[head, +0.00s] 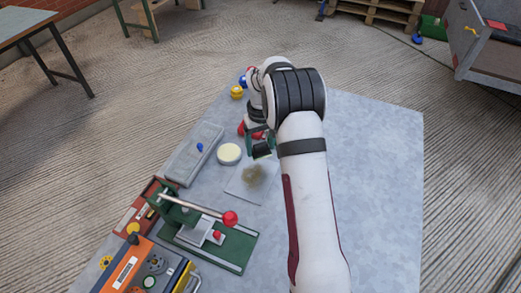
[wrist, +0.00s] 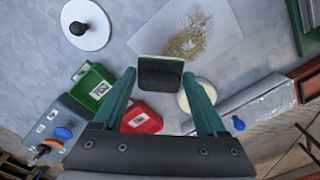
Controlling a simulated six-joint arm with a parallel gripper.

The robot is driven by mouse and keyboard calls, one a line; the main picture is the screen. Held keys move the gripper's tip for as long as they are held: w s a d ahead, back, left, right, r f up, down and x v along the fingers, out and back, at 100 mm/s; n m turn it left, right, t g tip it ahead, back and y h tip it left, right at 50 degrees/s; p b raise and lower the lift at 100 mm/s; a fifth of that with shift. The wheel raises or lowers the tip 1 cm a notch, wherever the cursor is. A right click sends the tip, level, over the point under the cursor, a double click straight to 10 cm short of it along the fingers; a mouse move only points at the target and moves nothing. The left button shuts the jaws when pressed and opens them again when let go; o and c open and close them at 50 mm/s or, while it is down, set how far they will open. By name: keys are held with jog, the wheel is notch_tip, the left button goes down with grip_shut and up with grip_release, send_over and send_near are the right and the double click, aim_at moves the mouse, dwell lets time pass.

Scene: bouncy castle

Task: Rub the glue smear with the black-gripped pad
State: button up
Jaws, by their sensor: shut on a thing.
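The brownish-yellow glue smear (head: 253,174) lies on a pale sheet (head: 236,190) on the table; in the wrist view the smear (wrist: 190,40) is beyond my fingertips. My gripper (wrist: 159,75) has green fingers and is shut on the black-gripped pad (wrist: 160,72), held by its black grip between the fingertips. In the head view the pad (head: 262,151) is just behind the smear, near the sheet's far edge. It seems to be above the table, but its height and contact are hard to tell. The pad's underside is hidden.
A cream round tub (head: 229,154) and a grey tray (head: 195,150) are left of the pad. A green press with a red-knobbed lever (head: 230,218) stands nearer. The wrist view shows a white disc with a black knob (wrist: 85,25), a green bin (wrist: 93,85) and a red bin (wrist: 140,118).

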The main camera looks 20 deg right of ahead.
jog(key=shift+r, duration=1.4)
